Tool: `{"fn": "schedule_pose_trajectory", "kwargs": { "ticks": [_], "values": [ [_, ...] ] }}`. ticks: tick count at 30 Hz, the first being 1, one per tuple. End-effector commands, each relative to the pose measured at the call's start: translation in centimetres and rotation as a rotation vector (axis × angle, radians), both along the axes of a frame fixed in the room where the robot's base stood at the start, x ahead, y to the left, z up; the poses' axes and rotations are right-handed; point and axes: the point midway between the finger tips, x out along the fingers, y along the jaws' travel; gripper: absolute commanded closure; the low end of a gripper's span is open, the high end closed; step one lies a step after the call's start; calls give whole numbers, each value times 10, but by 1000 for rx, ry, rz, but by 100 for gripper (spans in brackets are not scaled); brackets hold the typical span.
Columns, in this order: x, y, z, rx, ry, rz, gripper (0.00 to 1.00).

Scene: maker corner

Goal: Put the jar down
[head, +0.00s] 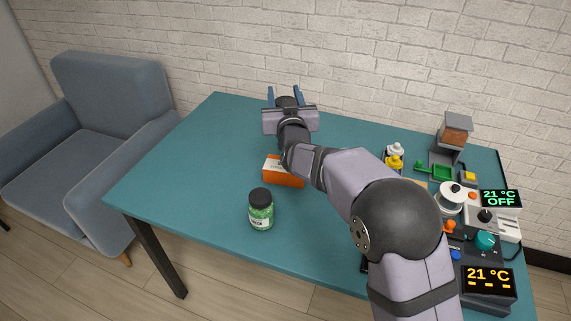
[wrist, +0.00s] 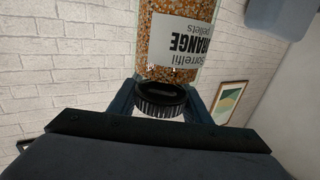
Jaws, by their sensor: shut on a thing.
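In the wrist view, a clear jar of orange pellets (wrist: 175,45) with a white label reading "Sorrelfil ORANGE pellets" is between the fingers of my gripper (wrist: 168,92). Its black ridged lid (wrist: 160,100) is nearest the palm, and my gripper is shut on the jar at the lid end. The label's print is upside down in this view. In the head view my gripper (head: 284,95) is over the far left part of the teal table (head: 185,160), fingers pointing away. The held jar's body is hidden there. Another jar, with green contents and a black lid (head: 261,210), stands near the front edge.
An orange and white box (head: 284,176) lies behind the green jar, partly under my arm. White and yellow bottles (head: 394,160), a grey-and-brown machine (head: 455,135) and devices with displays (head: 489,280) crowd the right side. The table's left part is clear.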

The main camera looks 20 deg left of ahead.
Motion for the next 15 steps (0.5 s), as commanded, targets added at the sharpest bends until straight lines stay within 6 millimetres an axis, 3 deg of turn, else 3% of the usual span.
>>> {"fn": "schedule_pose_trajectory", "kwargs": {
  "ticks": [7,15],
  "values": [
    [0,1,-7,4,-6,5,100],
    [0,1,-46,4,-5,4,100]
  ]
}}
